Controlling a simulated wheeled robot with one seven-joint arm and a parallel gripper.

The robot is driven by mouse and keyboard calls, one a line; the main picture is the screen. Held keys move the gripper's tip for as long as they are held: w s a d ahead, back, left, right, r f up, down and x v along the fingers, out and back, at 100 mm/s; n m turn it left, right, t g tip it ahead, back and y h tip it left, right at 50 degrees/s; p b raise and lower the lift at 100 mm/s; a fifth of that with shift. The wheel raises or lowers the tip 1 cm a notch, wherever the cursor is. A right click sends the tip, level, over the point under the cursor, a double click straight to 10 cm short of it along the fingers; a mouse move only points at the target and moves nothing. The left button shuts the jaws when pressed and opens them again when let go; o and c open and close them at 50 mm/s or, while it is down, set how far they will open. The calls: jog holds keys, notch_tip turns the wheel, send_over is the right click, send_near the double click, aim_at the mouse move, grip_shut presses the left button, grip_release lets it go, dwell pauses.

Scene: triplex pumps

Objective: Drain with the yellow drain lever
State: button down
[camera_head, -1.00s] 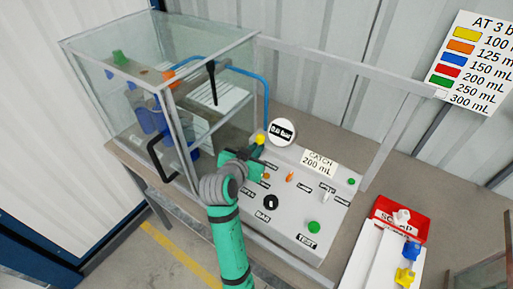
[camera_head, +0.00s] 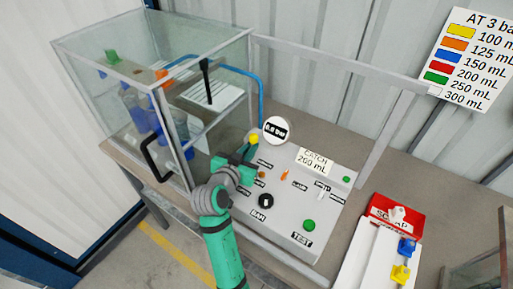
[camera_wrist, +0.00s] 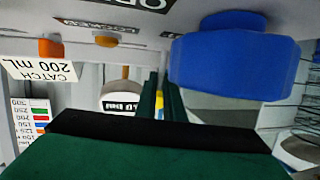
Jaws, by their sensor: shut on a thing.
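The yellow drain lever (camera_head: 254,139) stands at the back left of the grey control panel (camera_head: 270,222), beside the round gauge (camera_head: 276,130), which appears to read 0.0 bar. My green gripper (camera_head: 246,153) is at the lever, its fingers pointing toward the back of the panel. In the wrist view, the dark green fingers (camera_wrist: 160,98) are close together with a sliver of the yellow lever (camera_wrist: 161,106) between them. My gripper is shut on the lever. Most of the lever is hidden by the fingers.
A glass cabinet (camera_head: 100,50) with a black handle (camera_head: 157,158) stands close left of my gripper. An orange lever (camera_head: 284,175), black knob (camera_head: 266,201) and green TEST button (camera_head: 309,225) sit on the panel. A red scrap tray (camera_head: 380,208) is at right. A large blue part (camera_wrist: 235,55) shows close by.

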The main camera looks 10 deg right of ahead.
jog(key=shift+d+r, duration=0.1)
jog(key=shift+r, duration=0.5)
jog(key=c, duration=1.7)
grip_release()
jog(key=shift+c, duration=0.2)
jog(key=shift+f, duration=0.15)
jog(key=shift+s, duration=0.15)
jog(key=v, duration=1.1)
jog(key=shift+f, duration=0.1)
